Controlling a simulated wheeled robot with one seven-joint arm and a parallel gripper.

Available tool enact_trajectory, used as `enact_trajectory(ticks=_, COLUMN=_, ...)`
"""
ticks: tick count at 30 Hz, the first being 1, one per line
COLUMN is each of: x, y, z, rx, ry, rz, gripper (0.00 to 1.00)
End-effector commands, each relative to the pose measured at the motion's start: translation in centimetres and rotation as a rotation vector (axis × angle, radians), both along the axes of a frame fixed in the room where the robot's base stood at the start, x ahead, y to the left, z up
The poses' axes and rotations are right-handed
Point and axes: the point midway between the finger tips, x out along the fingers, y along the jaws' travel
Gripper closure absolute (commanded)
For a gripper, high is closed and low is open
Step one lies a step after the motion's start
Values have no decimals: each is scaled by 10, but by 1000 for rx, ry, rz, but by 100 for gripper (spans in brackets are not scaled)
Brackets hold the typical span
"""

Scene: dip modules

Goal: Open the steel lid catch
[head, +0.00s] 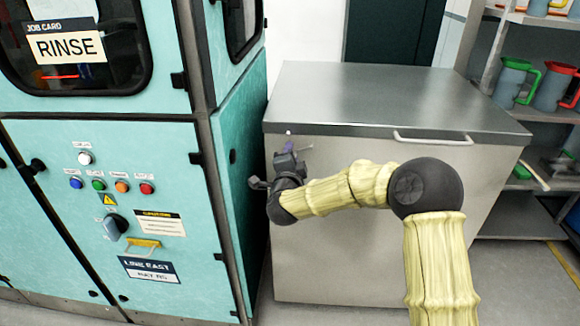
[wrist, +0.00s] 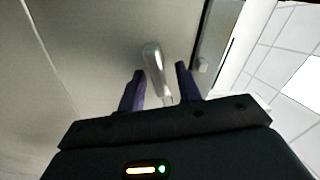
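The steel lid catch (wrist: 153,57) shows in the wrist view as a short silver lever on the chest's front. My gripper (wrist: 160,69) is open, with its two purple fingers on either side of the lever's lower part. Gaps show between the lever and the fingers, so I see no grip on it. In the head view my gripper (head: 288,148) is at the upper left of the steel chest's front (head: 350,235), just below the lid (head: 380,95). The gripper hides most of the catch there. The lid lies flat and closed.
A teal machine (head: 70,180) with buttons stands close on the left. A bar handle (head: 433,138) is at the lid's front right. Shelves (head: 500,60) with jugs stand at the right. Some floor (head: 515,275) is clear right of the chest.

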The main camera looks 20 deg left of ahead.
Motion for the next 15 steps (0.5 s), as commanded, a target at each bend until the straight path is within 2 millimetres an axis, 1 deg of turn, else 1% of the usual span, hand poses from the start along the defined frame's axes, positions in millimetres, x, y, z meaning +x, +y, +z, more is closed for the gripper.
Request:
enact_trajectory(ticks=5, x=-15, y=-2, z=1, rx=-1, ry=0, rz=3, gripper=65)
enact_trajectory(ticks=8, x=-29, y=-6, z=0, rx=-2, ry=0, rz=3, gripper=65)
enact_trajectory(ticks=15, x=-71, y=-16, z=0, rx=-2, ry=1, rz=4, gripper=65)
